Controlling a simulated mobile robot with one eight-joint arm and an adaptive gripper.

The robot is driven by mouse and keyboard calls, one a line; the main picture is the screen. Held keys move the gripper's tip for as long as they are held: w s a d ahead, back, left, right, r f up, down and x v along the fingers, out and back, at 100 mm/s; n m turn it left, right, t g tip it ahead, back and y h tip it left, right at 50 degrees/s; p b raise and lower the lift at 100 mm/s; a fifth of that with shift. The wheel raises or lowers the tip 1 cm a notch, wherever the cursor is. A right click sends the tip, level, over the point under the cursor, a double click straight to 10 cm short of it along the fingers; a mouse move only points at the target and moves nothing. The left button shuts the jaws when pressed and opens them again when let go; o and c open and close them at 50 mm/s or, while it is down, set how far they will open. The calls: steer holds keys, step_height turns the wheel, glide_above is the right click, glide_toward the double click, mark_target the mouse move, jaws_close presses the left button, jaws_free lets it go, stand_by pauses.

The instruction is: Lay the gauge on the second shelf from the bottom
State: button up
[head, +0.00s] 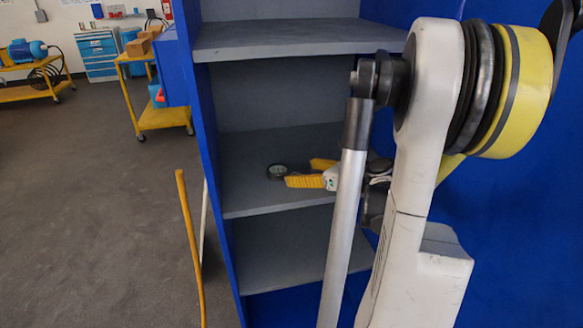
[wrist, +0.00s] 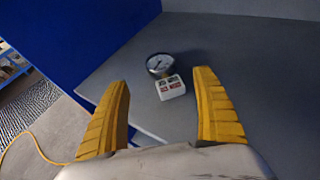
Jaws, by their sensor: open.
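The gauge (head: 277,172) has a dark round rim and lies on a grey shelf (head: 245,192), the one just above the lowest grey shelf in view. In the wrist view the gauge (wrist: 160,66) shows a pale dial with a white labelled block (wrist: 171,88) at its near side. My gripper (head: 300,172) has yellow ribbed fingers, is open, and is over the same shelf, just right of the gauge. In the wrist view the gripper (wrist: 162,79) has its fingers apart on either side of the gauge, with gaps visible; nothing is held.
A blue side panel (head: 213,170) bounds the shelves on the left. A grey shelf (head: 290,40) is above and another grey shelf (head: 290,245) below. A yellow post (head: 188,245) stands outside at left. The gauge's shelf is otherwise clear where visible.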

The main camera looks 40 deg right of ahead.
steer(key=shift+s+r, duration=0.25)
steer(key=shift+s, duration=0.3)
steer(key=a+r+n+g+y, duration=0.15)
steer(key=a+n+g, duration=0.35)
steer(key=a+n, duration=1.6)
steer(key=s+a+n+g+h, duration=0.1)
steer(key=s+a+n+h, duration=0.1)
steer(key=s+a+n, duration=0.7)
steer(key=a+n, duration=0.4)
steer(key=n, duration=0.1)
steer(key=shift+s+a+r+n, duration=0.25)
steer(key=shift+s+n, duration=0.05)
steer(key=shift+s, duration=0.1)
steer(key=shift+r, duration=0.1)
